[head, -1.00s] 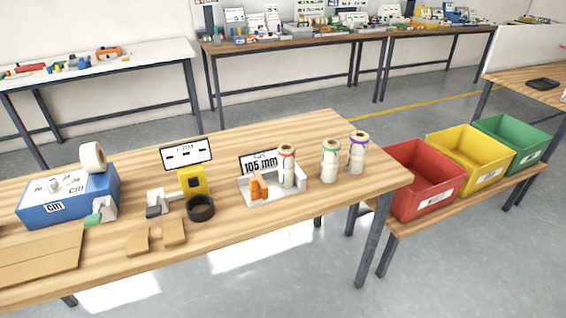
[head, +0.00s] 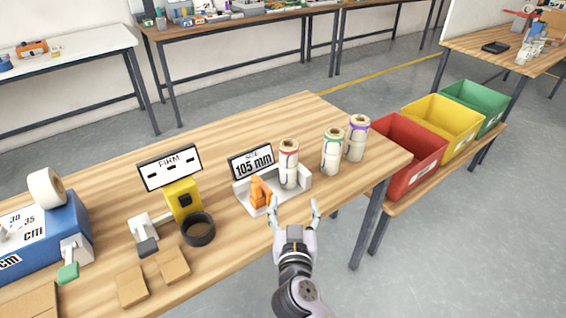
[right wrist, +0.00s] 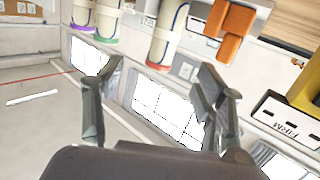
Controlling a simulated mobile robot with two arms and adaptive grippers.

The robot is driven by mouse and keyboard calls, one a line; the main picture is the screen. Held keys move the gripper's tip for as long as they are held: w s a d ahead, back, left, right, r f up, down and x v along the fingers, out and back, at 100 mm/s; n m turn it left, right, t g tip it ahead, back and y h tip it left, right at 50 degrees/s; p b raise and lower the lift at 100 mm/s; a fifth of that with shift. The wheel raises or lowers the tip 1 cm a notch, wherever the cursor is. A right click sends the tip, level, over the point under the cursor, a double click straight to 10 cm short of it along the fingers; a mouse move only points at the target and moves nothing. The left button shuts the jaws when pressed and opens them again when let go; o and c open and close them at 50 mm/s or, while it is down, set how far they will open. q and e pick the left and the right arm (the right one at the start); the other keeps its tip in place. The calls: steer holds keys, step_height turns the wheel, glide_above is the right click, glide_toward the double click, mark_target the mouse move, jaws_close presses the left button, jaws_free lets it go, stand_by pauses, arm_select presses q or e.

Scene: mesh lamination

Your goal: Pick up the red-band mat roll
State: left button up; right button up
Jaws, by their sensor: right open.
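The red-band mat roll (head: 289,170) stands upright in the white measuring fixture, in front of its 105 mm display (head: 251,161) and beside an orange block (head: 260,191). The right wrist view, which looks upside down, also shows the red-band roll (right wrist: 168,36) near the top, beyond the fingers. My right gripper (head: 296,209) is open and empty, in front of the fixture by the table's front edge. Its open fingers also show in the right wrist view (right wrist: 153,82), apart from the roll. My left gripper is not in view.
A green-band roll (head: 332,156) and a purple-band roll (head: 357,141) stand right of the fixture. A dark ring (head: 198,230) and a yellow device (head: 183,198) are to its left. Red (head: 411,163), yellow (head: 447,122) and green (head: 478,101) bins stand at the right.

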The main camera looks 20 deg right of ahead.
mark_target(289, 155)
steer(key=shift+t, duration=0.6)
steer(key=w+r+p, duration=0.1)
steer(key=w, duration=0.3)
steer(key=w+d+r+p, duration=0.1)
steer(key=w, duration=0.2)
steer(key=w+r+p, duration=0.1)
steer(key=w+p, duration=0.1)
steer(key=w, duration=0.2)
steer(key=shift+w+d+r, duration=0.3)
steer(key=shift+r, duration=0.1)
steer(key=shift+w+d+f, duration=0.1)
steer(key=shift+w+d, duration=0.1)
steer(key=shift+w, duration=0.35)
steer(key=p+x, duration=0.1)
steer(key=x, duration=0.1)
steer(key=p+x, duration=0.1)
steer(key=x, duration=0.1)
steer(key=shift+w+d, duration=0.25)
steer(key=shift+d, duration=0.05)
steer(key=shift+w+d+f, duration=0.1)
steer(key=shift+w+f, duration=0.05)
steer(key=shift+w, duration=0.15)
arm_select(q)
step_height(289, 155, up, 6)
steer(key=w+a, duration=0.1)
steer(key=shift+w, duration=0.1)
arm_select(e)
jaws_close()
